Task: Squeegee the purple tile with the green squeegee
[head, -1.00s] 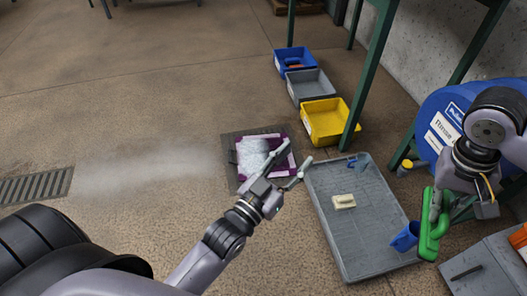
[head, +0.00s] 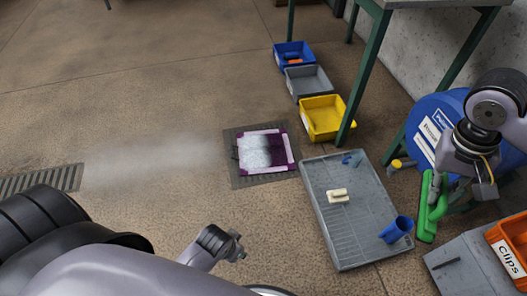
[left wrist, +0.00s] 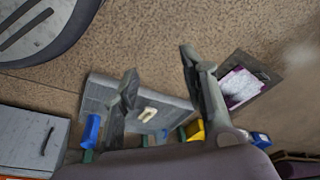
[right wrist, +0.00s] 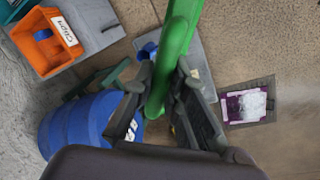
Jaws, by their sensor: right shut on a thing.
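The purple tile (head: 279,149) lies flat on a dark floor grate (head: 240,178). White foam or residue covers its left and middle, and purple shows mostly on the right. It also shows in the right wrist view (right wrist: 233,107) and the left wrist view (left wrist: 230,84). My right gripper (head: 437,182) is shut on the green squeegee (head: 432,212), held at the right, well away from the tile. The squeegee fills the upper middle of the right wrist view (right wrist: 178,40). My left gripper (left wrist: 158,60) is open and empty; its fingers are not clear in the head view.
A grey tray (head: 330,225) right of the tile holds a cream block (head: 338,195) and a blue cup (head: 396,229). Blue, grey and yellow bins (head: 325,118) stand behind. A blue drum (head: 430,115) and orange bin (head: 508,250) are at right.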

